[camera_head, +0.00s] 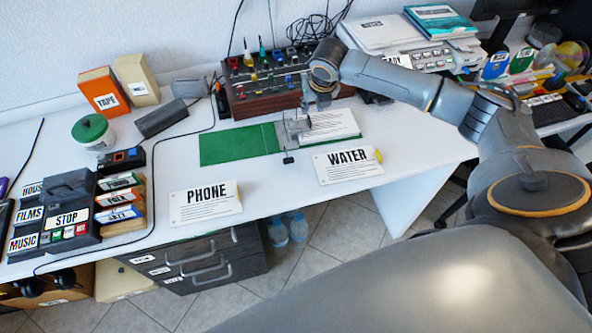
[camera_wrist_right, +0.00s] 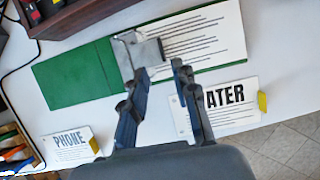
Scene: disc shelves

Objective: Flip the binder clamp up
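An open green binder (camera_head: 228,146) lies flat on the white desk, with white printed sheets (camera_head: 335,124) on its right side. It also shows in the right wrist view (camera_wrist_right: 72,82). The grey metal binder clamp (camera_wrist_right: 143,52) sits between the green cover and the sheets. In the head view the clamp (camera_head: 292,128) is partly covered by my gripper. My right gripper (camera_wrist_right: 158,70) is open, its two dark fingers apart just at the clamp's near edge with nothing between them. Whether a fingertip touches the clamp, I cannot tell. My left gripper is not in view.
The PHONE card (camera_head: 205,204) and the WATER card (camera_head: 347,165) lie near the desk's front edge. A rack of small parts (camera_head: 270,85) stands behind the binder.

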